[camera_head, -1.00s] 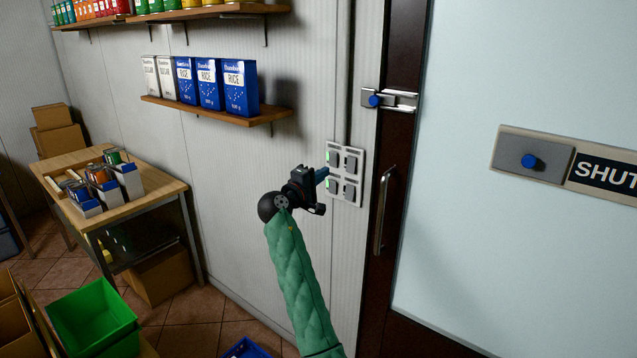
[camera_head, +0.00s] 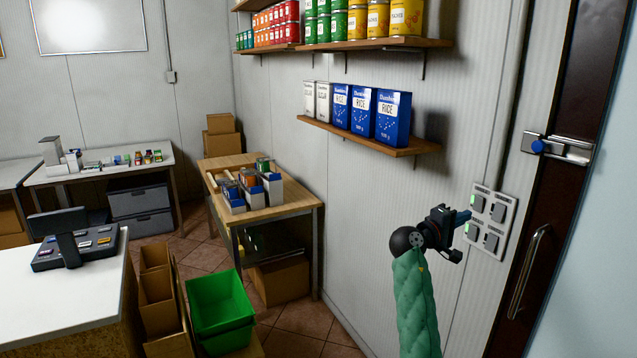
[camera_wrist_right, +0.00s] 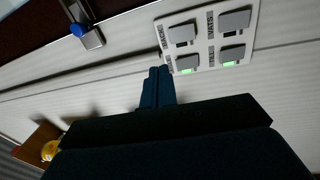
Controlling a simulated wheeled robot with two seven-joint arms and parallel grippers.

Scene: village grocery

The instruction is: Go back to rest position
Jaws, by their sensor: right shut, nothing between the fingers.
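My right gripper (camera_head: 464,217) is shut and empty, with its fingertips close to the left side of a switch panel (camera_head: 491,219) on the wall. I cannot tell from the head view whether it touches the panel. In the right wrist view the shut blue fingers (camera_wrist_right: 157,84) end just beside the panel (camera_wrist_right: 208,40), which has several grey switches, two with green lights. My right arm (camera_head: 413,305), in a green sleeve, reaches up from the bottom. My left gripper is not in view.
A dark door frame with a handle (camera_head: 529,270) and a bolt (camera_head: 556,148) stands right of the panel. A shelf with rice boxes (camera_head: 393,118) juts out above left. A wooden table (camera_head: 290,206), green crate (camera_head: 220,303) and white counter (camera_head: 75,293) lie to the left.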

